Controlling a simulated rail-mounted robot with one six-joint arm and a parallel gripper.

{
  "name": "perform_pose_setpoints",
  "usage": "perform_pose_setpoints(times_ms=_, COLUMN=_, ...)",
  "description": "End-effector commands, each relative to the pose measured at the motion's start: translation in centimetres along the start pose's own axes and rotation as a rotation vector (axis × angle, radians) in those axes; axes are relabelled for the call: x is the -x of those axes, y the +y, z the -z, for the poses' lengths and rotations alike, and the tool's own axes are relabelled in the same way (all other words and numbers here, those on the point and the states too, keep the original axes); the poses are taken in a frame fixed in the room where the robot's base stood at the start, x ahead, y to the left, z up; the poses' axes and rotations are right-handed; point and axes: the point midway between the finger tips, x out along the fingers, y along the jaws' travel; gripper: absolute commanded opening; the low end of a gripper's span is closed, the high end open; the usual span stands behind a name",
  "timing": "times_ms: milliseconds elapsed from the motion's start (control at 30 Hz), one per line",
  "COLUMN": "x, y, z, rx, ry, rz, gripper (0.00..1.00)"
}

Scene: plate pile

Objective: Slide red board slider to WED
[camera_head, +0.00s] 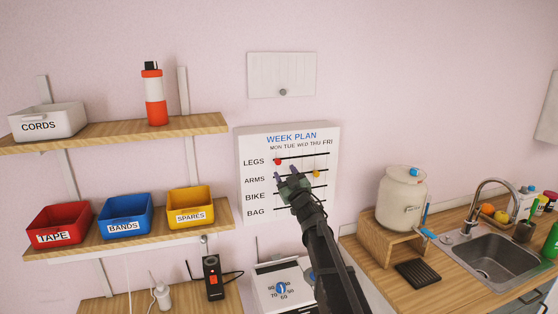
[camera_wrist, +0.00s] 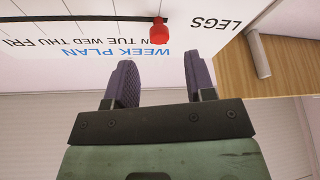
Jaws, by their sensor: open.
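The white WEEK PLAN board (camera_head: 247,200) hangs on the wall with columns MON to FRI and rows LEGS, ARMS, BIKE and BAG. The red slider (camera_head: 278,161) sits on the black LEGS track at its left end, under MON. A yellow slider (camera_head: 316,174) sits on the ARMS track to the right. My gripper (camera_head: 287,178) is open and empty, in front of the board and just below the red slider in the head view. In the wrist view the board is upside down, and the red slider (camera_wrist: 158,31) lies beyond the gap between my fingers (camera_wrist: 163,75). My arm hides parts of the lower rows.
Shelves with red (camera_head: 60,225), blue (camera_head: 125,217) and yellow bins (camera_head: 191,207) stand left of the board. A white box with a dial (camera_head: 281,288) is below it. A dispenser (camera_head: 401,197) and sink (camera_head: 490,248) are at the right.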

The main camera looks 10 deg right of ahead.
Motion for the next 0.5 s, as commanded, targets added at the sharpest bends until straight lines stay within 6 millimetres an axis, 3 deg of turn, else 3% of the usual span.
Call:
perform_pose_setpoints(times_ms=33, x=-1.9, y=0.2, z=0.3, rx=-0.001, ry=0.000, rz=0.001, gripper=0.50)
perform_pose_setpoints(times_ms=200, x=-5.2, y=0.2, z=0.2, rx=0.000, ry=0.000, rz=0.000, gripper=0.50)
perform_pose_setpoints(times_ms=500, x=-5.7, y=0.0, z=0.0, rx=0.000, ry=-0.001, rz=-0.001, gripper=0.50)
